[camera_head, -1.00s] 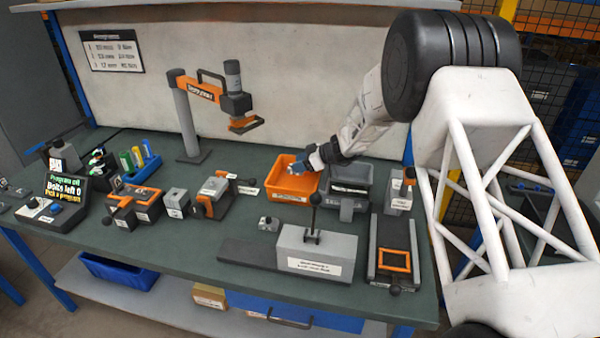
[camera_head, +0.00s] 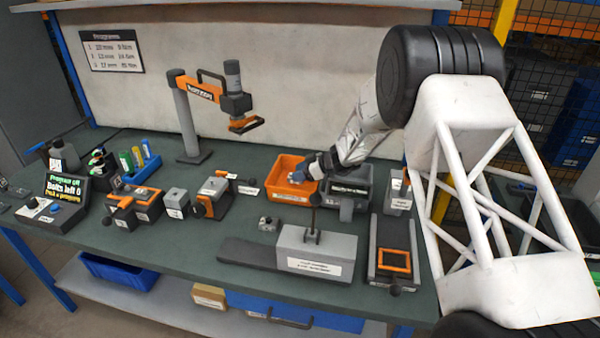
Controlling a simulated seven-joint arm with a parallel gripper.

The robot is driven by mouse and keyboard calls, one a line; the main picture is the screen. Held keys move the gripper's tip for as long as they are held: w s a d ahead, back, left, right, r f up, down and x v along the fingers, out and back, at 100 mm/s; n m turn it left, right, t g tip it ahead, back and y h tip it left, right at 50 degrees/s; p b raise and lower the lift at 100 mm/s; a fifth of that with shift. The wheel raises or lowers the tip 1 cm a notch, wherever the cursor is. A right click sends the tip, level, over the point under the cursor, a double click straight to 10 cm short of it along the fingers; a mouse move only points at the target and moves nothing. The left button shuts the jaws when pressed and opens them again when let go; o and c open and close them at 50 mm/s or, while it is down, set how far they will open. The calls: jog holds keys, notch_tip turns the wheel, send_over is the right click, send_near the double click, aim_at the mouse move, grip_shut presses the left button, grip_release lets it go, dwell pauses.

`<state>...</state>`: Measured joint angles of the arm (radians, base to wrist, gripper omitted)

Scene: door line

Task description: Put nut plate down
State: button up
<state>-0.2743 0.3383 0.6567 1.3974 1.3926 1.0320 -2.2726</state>
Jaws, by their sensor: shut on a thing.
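My gripper (camera_head: 296,177) is at the end of the white arm, over the orange bin (camera_head: 273,187) at the back of the bench, near the bin's right side. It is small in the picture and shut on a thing. I take that thing to be the nut plate, but its shape cannot be made out at this size. I cannot tell whether it touches the bin.
A dark grey bin (camera_head: 352,184) stands right of the orange bin. In front are a grey block with a lever (camera_head: 318,250) and a dark fixture with an orange frame (camera_head: 394,261). An orange-and-grey clamp (camera_head: 213,196) stands left. Green bench top shows between them.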

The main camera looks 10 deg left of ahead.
jog(key=shift+f, duration=0.45)
jog(key=o, duration=1.2)
jog(key=shift+f, duration=0.2)
jog(key=shift+s+r, duration=0.1)
jog(key=shift+r, duration=0.05)
jog(key=shift+d+r, duration=0.25)
jog(key=shift+r, duration=0.3)
jog(key=v, duration=1.1)
jog(key=shift+d+r, duration=0.25)
jog(key=shift+r, duration=0.05)
